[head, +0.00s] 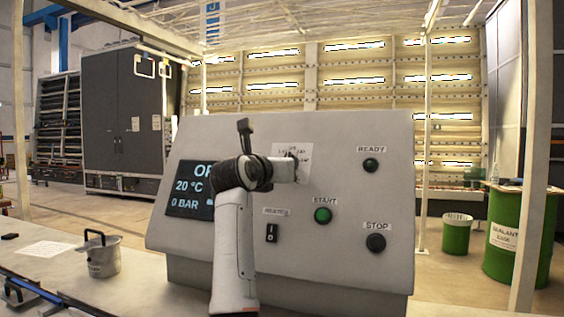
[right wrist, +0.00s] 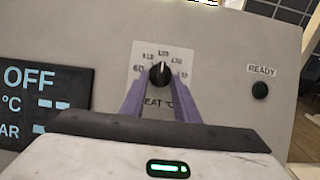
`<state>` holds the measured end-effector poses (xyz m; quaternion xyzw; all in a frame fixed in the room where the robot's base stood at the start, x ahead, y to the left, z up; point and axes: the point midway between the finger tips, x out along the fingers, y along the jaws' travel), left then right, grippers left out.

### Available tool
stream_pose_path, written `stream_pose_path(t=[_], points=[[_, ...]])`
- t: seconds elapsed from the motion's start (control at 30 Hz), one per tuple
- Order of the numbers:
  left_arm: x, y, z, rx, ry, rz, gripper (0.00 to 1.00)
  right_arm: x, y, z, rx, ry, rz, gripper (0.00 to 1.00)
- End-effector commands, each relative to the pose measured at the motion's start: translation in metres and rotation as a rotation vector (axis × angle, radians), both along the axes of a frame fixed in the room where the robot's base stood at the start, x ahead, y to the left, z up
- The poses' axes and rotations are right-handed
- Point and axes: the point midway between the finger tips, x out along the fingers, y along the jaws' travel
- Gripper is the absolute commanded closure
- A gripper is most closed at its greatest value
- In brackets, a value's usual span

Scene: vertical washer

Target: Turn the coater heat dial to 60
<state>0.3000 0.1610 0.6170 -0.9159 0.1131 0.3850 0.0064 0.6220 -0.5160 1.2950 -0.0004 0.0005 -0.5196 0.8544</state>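The heat dial (right wrist: 160,73) is a black round knob on a white label plate (right wrist: 189,53) on the grey control panel. Its light pointer mark points roughly straight up in the right wrist view. The small scale numbers are blurred; one at the left looks like 60. My right gripper (right wrist: 159,84) has its two purple fingers on either side of the knob, with a small gap to each side. In the head view, my right gripper (head: 291,168) is at the label plate (head: 305,150) and largely hides the dial. My left gripper is not in view.
The panel display (head: 188,190) reads 20 °C and 0 BAR; the right wrist view shows OFF. A heater switch (head: 271,233), green START button (head: 322,215), STOP button (head: 376,242) and READY lamp (head: 370,165) surround the arm. A metal pot (head: 103,258) stands left.

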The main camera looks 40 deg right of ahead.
Motion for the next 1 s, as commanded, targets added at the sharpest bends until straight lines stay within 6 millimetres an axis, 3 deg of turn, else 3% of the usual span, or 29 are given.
stream_pose_path(t=[0.27, 0.43, 0.47, 1.0], points=[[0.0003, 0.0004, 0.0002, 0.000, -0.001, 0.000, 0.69, 0.0003, -0.0019, -0.0001, 0.000, -0.001, 0.000, 0.72], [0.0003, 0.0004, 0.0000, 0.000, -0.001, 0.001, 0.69, 0.0003, -0.0017, -0.0001, 0.000, -0.001, 0.000, 0.99], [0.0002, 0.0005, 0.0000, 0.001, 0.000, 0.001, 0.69, 0.0003, -0.0017, -0.0001, 0.000, -0.001, 0.000, 1.00], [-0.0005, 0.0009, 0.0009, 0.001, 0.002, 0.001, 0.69, -0.0023, -0.0025, -0.0001, -0.049, 0.096, 0.057, 1.00]])
